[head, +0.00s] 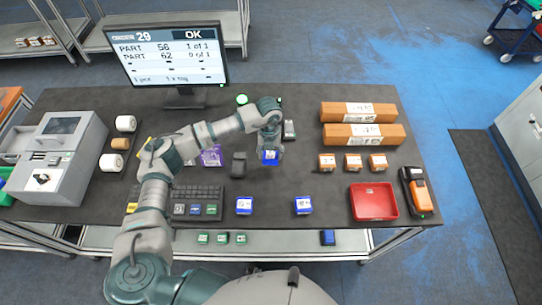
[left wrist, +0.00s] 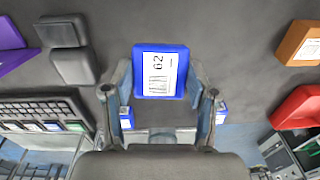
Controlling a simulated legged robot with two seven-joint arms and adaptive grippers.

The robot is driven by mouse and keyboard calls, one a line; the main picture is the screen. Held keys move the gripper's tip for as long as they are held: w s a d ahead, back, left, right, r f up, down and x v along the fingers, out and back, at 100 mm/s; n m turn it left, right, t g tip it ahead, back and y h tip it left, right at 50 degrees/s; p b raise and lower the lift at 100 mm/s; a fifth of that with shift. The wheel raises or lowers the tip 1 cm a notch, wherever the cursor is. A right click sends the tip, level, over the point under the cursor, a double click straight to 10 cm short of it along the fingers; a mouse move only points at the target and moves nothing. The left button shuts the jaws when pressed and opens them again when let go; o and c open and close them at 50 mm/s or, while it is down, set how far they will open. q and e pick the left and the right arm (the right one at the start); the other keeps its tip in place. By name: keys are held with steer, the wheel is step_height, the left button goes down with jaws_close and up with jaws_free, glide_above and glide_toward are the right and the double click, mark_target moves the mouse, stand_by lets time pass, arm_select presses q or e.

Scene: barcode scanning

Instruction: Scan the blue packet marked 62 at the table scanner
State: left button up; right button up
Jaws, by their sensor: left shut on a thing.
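The blue packet (head: 269,157) is held in my left gripper (head: 270,147), right of the dark table scanner (head: 239,163) and apart from it. In the left wrist view the packet (left wrist: 160,72) sits between the fingers of my left gripper (left wrist: 160,95), its white label with a barcode and 62 facing the camera. The scanner also shows at the upper left of that view (left wrist: 68,62). The monitor (head: 172,52) reads OK, part 56 1 of 1 and part 62 0 of 1. My right gripper is not in view.
Two other blue packets (head: 244,205) (head: 303,205) lie near the front edge. Small orange boxes (head: 353,162) and long cartons (head: 362,135) stand at the right. A red tray (head: 374,202), a keyboard (head: 195,193) and a label printer (head: 57,150) are also on the table.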

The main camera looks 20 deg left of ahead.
mark_target(272, 152)
arm_select(q)
steer(key=shift+w+f+b, duration=0.5)
steer(key=shift+f, duration=0.35)
steer(key=shift+w+f, duration=0.1)
steer(key=shift+w, duration=0.2)
steer(key=shift+w+f+b, duration=0.3)
steer(key=shift+w+b, duration=0.1)
steer(key=shift+b, duration=0.3)
steer(key=shift+w+a, duration=0.15)
steer(key=shift+a, duration=0.05)
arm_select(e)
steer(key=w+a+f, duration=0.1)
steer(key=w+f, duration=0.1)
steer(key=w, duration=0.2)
arm_select(q)
steer(key=s+r+p, duration=0.2)
steer(key=p, duration=0.1)
steer(key=shift+d+r, duration=0.15)
steer(key=shift+d, duration=0.1)
steer(key=s+d+r+p, duration=0.3)
steer(key=s+r+p, duration=0.4)
steer(key=s, duration=0.3)
steer(key=shift+s+r+p, duration=0.3)
steer(key=shift+p, duration=0.4)
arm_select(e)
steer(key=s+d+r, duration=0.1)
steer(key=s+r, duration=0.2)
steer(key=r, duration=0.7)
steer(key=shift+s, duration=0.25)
